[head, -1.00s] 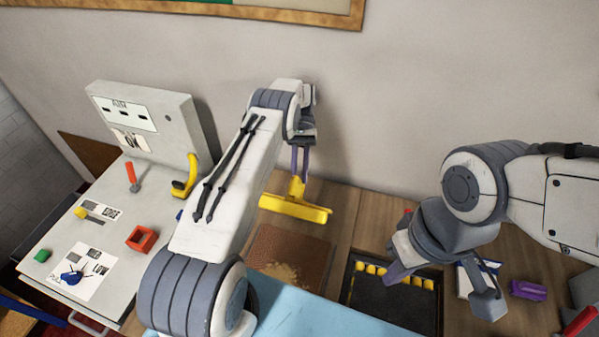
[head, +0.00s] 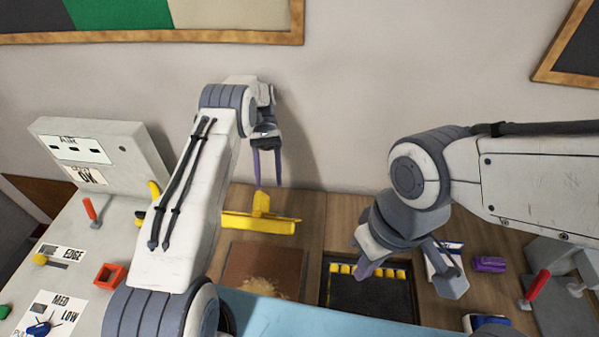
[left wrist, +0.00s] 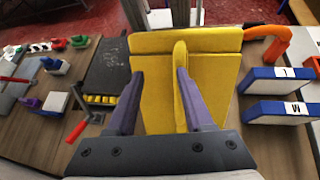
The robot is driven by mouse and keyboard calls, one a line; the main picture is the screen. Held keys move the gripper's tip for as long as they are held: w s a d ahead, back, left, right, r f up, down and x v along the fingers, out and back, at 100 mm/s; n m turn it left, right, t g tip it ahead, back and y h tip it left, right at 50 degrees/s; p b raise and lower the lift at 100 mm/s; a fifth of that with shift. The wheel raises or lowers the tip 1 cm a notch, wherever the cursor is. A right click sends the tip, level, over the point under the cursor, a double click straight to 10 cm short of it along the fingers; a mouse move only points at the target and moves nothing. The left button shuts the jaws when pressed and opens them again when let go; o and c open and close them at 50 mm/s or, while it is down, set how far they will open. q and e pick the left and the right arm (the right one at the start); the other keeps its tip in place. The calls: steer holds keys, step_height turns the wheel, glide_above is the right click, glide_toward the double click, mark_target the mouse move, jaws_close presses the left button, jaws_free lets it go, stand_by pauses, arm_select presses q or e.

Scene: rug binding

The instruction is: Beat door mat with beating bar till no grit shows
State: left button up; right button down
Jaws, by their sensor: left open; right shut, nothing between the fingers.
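The yellow beating bar (head: 258,222) lies at the back edge of the door mat, its raised grip pointing up. The brown door mat (head: 285,262) lies on the wooden bench with a sandy patch of grit (head: 262,287) near its front. My left gripper (head: 268,180) is open just above the bar. In the left wrist view the yellow bar (left wrist: 218,85) fills the middle, its upright grip between the spread fingers and not clamped. Part of the bar and mat is hidden by my left arm.
A black tray (head: 372,298) with a yellow-striped edge is right of the mat. A grey control box (head: 98,160) with levers stands left. A purple item (head: 489,264) and a red-handled lever (head: 537,287) are right. A light blue surface (head: 300,317) is in front.

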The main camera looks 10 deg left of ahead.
arm_select(q)
steer(key=s+d+r+b, duration=0.2)
steer(key=d+r+b, duration=0.2)
steer(key=d, duration=0.5)
steer(key=shift+r, duration=0.8)
steer(key=shift+s+f, duration=0.1)
steer(key=shift+s, duration=0.1)
